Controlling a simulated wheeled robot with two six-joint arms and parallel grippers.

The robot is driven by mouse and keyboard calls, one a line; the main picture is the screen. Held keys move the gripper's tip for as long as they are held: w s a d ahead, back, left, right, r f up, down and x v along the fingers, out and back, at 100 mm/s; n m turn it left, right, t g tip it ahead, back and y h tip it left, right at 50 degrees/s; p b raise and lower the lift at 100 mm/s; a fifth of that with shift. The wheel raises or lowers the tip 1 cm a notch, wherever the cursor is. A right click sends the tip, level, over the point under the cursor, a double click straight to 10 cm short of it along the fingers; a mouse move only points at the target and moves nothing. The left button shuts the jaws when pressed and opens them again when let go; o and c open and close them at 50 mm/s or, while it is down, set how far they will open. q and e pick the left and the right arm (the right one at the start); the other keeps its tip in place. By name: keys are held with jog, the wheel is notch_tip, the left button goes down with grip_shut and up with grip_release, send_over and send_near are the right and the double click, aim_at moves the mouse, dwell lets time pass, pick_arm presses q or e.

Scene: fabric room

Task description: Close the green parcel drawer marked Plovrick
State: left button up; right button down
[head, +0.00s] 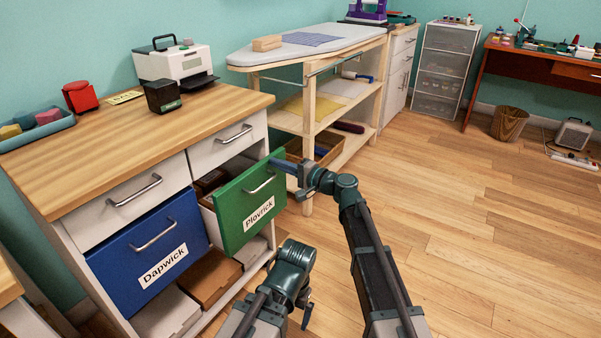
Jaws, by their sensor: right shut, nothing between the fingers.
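The green drawer (236,216) with the Plovrick label (258,213) stands pulled out of the wooden-topped cabinet, and boxes show in the gap behind its front. Its bar handle (259,185) is near the top of the front. My right gripper (279,164) is shut and empty, with its tips at the upper right corner of the green front. I cannot tell whether they touch it. My left arm is low in the middle of the head view; only a dark part of its gripper (305,312) shows, and its fingers are not clear.
The blue Dapwick drawer (126,254) is to the left, with white drawers (226,136) above. Cartons (212,279) lie on the shelf below. An ironing table (310,203) stands behind my right gripper.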

jog(key=x, duration=0.8)
jog(key=shift+w+a, duration=0.15)
jog(key=shift+a, duration=0.05)
jog(key=shift+w+a, duration=0.1)
